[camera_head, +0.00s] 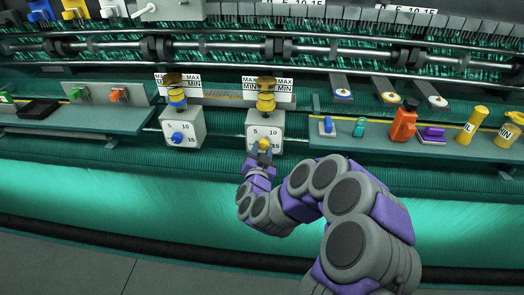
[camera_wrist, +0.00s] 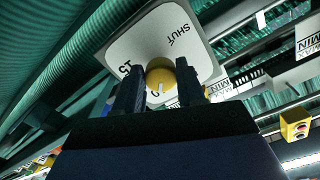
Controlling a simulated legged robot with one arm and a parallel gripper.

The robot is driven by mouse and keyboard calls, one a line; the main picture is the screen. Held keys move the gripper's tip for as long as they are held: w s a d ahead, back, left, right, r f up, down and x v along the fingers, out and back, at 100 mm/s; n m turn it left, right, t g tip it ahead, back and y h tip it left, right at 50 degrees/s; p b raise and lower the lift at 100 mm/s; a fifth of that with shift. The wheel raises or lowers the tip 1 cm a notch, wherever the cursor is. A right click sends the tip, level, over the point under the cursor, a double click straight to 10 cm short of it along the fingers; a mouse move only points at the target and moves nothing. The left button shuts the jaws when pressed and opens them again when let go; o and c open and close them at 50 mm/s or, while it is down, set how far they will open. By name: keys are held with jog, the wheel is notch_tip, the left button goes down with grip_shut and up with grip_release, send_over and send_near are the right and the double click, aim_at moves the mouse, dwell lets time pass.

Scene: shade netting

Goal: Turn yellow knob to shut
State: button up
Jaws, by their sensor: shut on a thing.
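The yellow knob (camera_head: 263,144) is on the front of a pale dial box (camera_head: 277,128) at the middle of the head view. The wrist view shows the yellow knob (camera_wrist: 161,72) close up on its pale plate (camera_wrist: 143,41). A pale mark shows on the knob's lower part, pointing away from SHUT. My gripper (camera_head: 261,153) is at the knob, its two dark fingers (camera_wrist: 158,90) shut on either side of it. The fingers hide part of the dial.
A similar box with a blue knob (camera_head: 178,138) stands to the left. A shelf at right holds an orange bottle (camera_head: 403,122), a purple item (camera_head: 432,133) and yellow cylinders (camera_head: 472,122). Green netting lies below the boxes.

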jog(key=shift+r+p, duration=0.25)
jog(key=shift+p, duration=0.05)
